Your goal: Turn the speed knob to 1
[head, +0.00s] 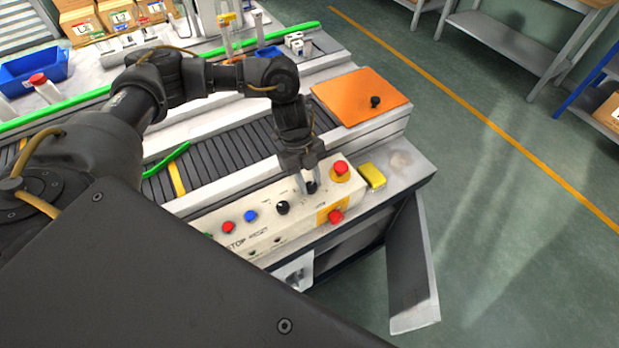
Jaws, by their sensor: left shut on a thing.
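The control panel (262,233) is a cream box on the front of the conveyor machine. It carries a red button (228,226), a blue button (250,215), a black knob (282,207) and red mushroom buttons at its right end. My left gripper (309,186) points down over the panel. It is shut on a second black knob (312,188), to the right of the first one. The fingers partly cover this knob. The markings around both knobs are too small to read, so the knob's setting cannot be told. My right gripper is not in view.
A red mushroom button (340,168) stands close right of my gripper, another (335,216) on the front face. A yellow block (372,175) lies right of the panel. An orange plate (360,95) covers the conveyor behind. An open door (413,265) hangs at the lower right.

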